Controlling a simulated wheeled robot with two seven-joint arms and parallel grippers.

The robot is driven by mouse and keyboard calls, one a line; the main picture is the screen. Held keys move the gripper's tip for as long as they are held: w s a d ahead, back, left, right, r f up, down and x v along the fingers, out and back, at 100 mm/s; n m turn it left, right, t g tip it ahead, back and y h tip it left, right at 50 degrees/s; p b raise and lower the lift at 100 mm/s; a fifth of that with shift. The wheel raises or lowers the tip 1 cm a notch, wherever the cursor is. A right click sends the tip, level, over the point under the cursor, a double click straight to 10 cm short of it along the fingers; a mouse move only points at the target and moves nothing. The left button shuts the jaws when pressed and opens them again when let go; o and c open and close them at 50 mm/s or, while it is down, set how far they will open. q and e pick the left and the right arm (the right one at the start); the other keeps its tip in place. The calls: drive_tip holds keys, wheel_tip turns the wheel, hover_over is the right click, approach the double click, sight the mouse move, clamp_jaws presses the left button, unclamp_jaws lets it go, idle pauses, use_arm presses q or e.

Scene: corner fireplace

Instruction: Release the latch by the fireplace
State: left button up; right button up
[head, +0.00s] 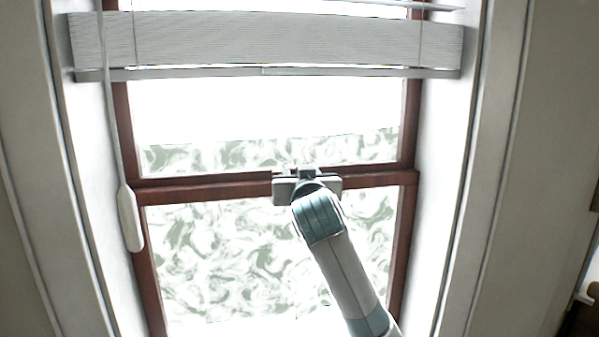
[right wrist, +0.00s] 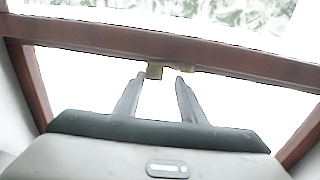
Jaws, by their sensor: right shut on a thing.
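The latch (right wrist: 155,71) is a small brass-coloured piece on the middle rail of a red-brown window frame. In the right wrist view it sits at the fingertips, with its blocky left part between them and a flatter strip running right along the rail. My right gripper (right wrist: 161,79) is shut on the latch, its two dark fingers on either side of the blocky part. In the head view my right gripper (head: 307,187) is at the middle rail, and its hand and wrist hide most of the latch. My left gripper is not in view.
The window's middle rail (head: 210,189) runs between upper and lower panes. A raised white blind (head: 265,42) hangs across the top. A cord with a white handle (head: 131,218) hangs at the left. White reveals (head: 447,180) close in both sides. The fireplace is not seen.

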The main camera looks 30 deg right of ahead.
drive_tip(key=m+g+h, duration=0.1)
drive_tip(key=a+m+g+h+b, duration=0.1)
drive_tip(key=h, duration=0.1)
drive_tip(key=shift+s+a+f+m+h, duration=0.15)
drive_tip(key=shift+m+h, duration=0.15)
drive_tip(key=shift+m, duration=0.1)
drive_tip(key=a+m+g+h+b, duration=0.1)
drive_tip(key=m+g+h+b, duration=0.1)
drive_tip(key=m+g, duration=0.1)
drive_tip(key=a+m+g+h+b, duration=0.1)
drive_tip(key=m+g+h+b, duration=0.1)
drive_tip(key=g, duration=0.3)
drive_tip(key=a+m+g+h+b, duration=0.1)
drive_tip(key=m+g+h+b, duration=0.2)
drive_tip(key=m+g+h, duration=0.1)
drive_tip(key=shift+w+a+r+m+g, duration=0.2)
drive_tip(key=shift+a+m+g, duration=0.1)
drive_tip(key=shift+m+g, duration=0.25)
drive_tip(key=shift+w+a+m+g+p, duration=0.2)
drive_tip(key=shift+m+g, duration=0.35)
drive_tip(key=shift+g, duration=0.35)
drive_tip(key=shift+w+a+m+g+p, duration=0.1)
drive_tip(key=shift+m+g+p, duration=0.1)
drive_tip(key=shift+m+g, duration=0.5)
drive_tip(key=shift+g, duration=0.25)
drive_tip(key=shift+a+f+g, duration=0.1)
drive_tip(key=shift+g, duration=0.3)
drive_tip(key=o, duration=1.1)
drive_tip(key=shift+c, duration=0.2)
